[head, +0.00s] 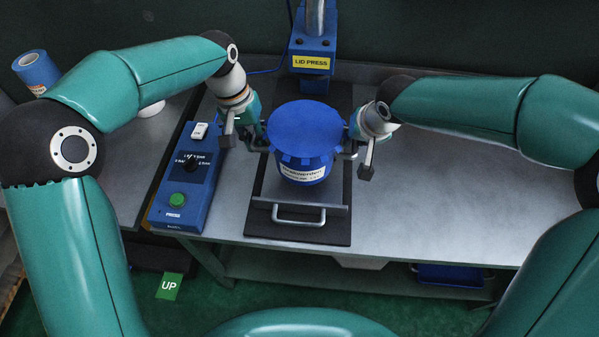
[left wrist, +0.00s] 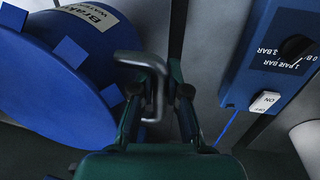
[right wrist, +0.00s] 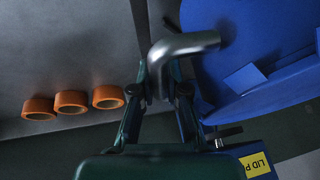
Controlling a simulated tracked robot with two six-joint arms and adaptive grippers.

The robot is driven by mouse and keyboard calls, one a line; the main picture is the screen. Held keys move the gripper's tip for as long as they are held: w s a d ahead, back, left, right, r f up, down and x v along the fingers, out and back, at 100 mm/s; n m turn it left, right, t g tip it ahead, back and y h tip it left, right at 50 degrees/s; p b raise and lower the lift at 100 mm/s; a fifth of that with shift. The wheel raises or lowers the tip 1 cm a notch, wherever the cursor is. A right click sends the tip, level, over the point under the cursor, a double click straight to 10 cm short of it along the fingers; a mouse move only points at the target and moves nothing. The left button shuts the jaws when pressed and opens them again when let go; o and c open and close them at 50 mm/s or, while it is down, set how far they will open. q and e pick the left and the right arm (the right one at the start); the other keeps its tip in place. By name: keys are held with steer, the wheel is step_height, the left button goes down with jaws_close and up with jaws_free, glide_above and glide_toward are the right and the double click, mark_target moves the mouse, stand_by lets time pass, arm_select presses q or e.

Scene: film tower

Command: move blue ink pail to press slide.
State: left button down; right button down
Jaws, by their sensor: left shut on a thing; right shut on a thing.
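The blue ink pail (head: 303,165) is upright, with a blue lid with tabs on top and a white label on its front. My left gripper (head: 262,142) is shut on the pail's left metal handle, which shows in the left wrist view (left wrist: 152,75). My right gripper (head: 350,146) is shut on the right handle, seen in the right wrist view (right wrist: 180,45). The pail hides the slide's middle.
The blue lid press (head: 312,50) stands behind the pail. A blue control box (head: 182,195) with a green button lies left of the slide. Several orange rings (right wrist: 72,102) lie on the bench in the right wrist view.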

arm_select(q)
steer(key=shift+a+f, duration=0.15)
steer(key=shift+a, duration=0.05)
arm_select(e)
steer(key=shift+d+f, duration=0.1)
steer(key=shift+d, duration=0.05)
